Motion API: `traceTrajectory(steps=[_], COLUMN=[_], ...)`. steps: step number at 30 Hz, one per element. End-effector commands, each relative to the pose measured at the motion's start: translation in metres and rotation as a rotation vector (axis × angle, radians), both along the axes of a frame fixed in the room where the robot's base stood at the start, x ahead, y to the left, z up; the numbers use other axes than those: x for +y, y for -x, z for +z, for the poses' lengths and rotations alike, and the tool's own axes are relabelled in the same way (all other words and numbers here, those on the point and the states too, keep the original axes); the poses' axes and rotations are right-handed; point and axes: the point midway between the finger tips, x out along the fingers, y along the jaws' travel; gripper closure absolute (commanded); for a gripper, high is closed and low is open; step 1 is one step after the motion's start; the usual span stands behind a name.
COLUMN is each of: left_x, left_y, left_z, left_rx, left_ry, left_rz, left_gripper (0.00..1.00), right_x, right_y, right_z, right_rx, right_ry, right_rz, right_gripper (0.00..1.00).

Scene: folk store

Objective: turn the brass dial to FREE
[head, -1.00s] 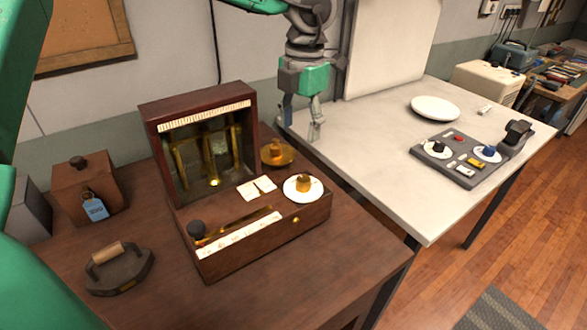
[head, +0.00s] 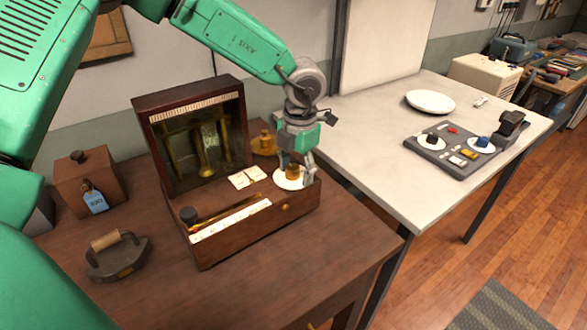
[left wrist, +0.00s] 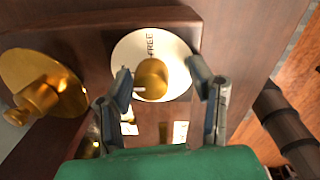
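The brass dial (head: 292,171) is a round knob on a white disc (head: 281,182) at the right end of the wooden instrument box. In the left wrist view the brass dial (left wrist: 151,79) sits on the white disc (left wrist: 150,42), with the word FREE printed at the top. A small pale mark shows at the knob's left side. My left gripper (head: 297,177) is down at the dial. In the left wrist view its open fingers (left wrist: 160,72) stand on either side of the knob, with gaps visible. My right gripper is in neither view.
The wooden box (head: 245,236) has an upright glazed back and a dark knob (head: 188,215) at front left. A brass part (head: 264,143) stands behind the dial. A flat iron (head: 118,256) and tagged wooden box (head: 84,180) are left. A white table (head: 390,170) is right.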

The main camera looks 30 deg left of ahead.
Motion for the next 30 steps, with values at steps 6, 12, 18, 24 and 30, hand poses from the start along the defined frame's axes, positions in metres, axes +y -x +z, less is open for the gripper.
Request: traceTrajectory(steps=[6,12,18,24,30], left_x=[0.008,0.013,0.011,0.010,0.008], left_y=[0.001,0.001,0.001,0.002,0.003], left_z=[-0.001,-0.003,-0.003,-0.004,-0.004], left_rx=[-0.003,-0.003,0.002,0.006,0.007], left_ry=[0.015,0.020,0.009,0.009,0.014], left_rz=[0.000,0.001,0.002,0.001,-0.004], left_gripper=[0.69,1.00,1.00,1.00,1.00], right_x=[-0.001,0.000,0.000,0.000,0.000], right_y=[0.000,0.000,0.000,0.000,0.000], right_z=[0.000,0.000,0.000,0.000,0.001], right_rx=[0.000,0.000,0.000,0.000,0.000], right_ry=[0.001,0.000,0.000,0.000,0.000], right_rz=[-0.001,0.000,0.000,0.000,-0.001], right_gripper=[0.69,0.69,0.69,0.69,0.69])
